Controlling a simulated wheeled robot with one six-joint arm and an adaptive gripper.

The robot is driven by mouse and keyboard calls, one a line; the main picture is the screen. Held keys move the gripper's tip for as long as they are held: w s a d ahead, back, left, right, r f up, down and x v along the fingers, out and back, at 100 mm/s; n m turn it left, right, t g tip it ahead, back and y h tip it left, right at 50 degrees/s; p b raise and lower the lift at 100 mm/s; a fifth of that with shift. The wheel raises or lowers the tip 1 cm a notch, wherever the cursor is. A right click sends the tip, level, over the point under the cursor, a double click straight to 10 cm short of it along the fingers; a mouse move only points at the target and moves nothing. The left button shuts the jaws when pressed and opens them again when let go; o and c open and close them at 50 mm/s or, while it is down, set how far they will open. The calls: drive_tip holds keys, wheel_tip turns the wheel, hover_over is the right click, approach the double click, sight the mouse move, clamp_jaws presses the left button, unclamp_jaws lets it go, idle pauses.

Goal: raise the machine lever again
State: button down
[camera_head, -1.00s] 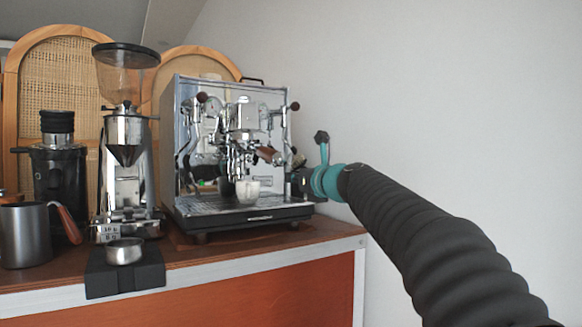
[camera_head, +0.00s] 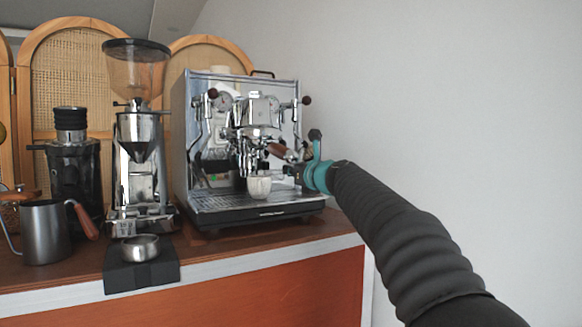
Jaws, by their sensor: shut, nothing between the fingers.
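The chrome espresso machine (camera_head: 252,95) stands at the right end of the counter. A brown wooden handle (camera_head: 276,149) sticks out at the right of its brew group (camera_head: 252,135); I cannot tell the lever itself apart from the chrome parts there, nor its angle. A white cup (camera_head: 259,187) is on the drip tray below the group. My gripper (camera_head: 291,168) is small in view, shut and empty, at the machine's front right, beside and slightly below the wooden handle. I cannot tell whether it touches the machine.
A grinder (camera_head: 141,160) stands left of the machine, with a black grinder (camera_head: 73,170) and a steel pitcher (camera_head: 46,232) further left. A metal cup (camera_head: 140,247) sits on a black mat (camera_head: 118,277) in front. The wall (camera_head: 450,90) at right is bare.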

drive_tip(key=shift+s+d+f+b, duration=0.15)
drive_tip(key=shift+s+b, duration=0.15)
drive_tip(key=a+b+v, duration=0.1)
drive_tip(key=b+v, duration=0.3)
drive_tip(key=v, duration=0.5)
drive_tip(key=shift+s+f, duration=0.35)
drive_tip(key=shift+s, duration=0.1)
drive_tip(key=shift+a, duration=0.1)
drive_tip(key=s+d+f+n+g+h+p, duration=0.1)
drive_tip(key=s+d+f+n+g+h, duration=0.2)
drive_tip(key=s+d+f+n, duration=0.3)
drive_tip(key=s+d+f+n+g+h+p, duration=0.1)
drive_tip(key=s+d+f+n+g+h, duration=0.2)
drive_tip(key=s+f+n, duration=1)
drive_tip(key=s+d+f+n+g+h+p, duration=0.2)
drive_tip(key=s+d+f+n, duration=0.7)
drive_tip(key=s+f, duration=0.8)
drive_tip(key=s+n+g+h, duration=0.1)
drive_tip(key=s+h, duration=0.1)
drive_tip(key=s, duration=0.2)
drive_tip(key=shift+s+d, duration=0.25)
drive_tip(key=shift+d, duration=0.05)
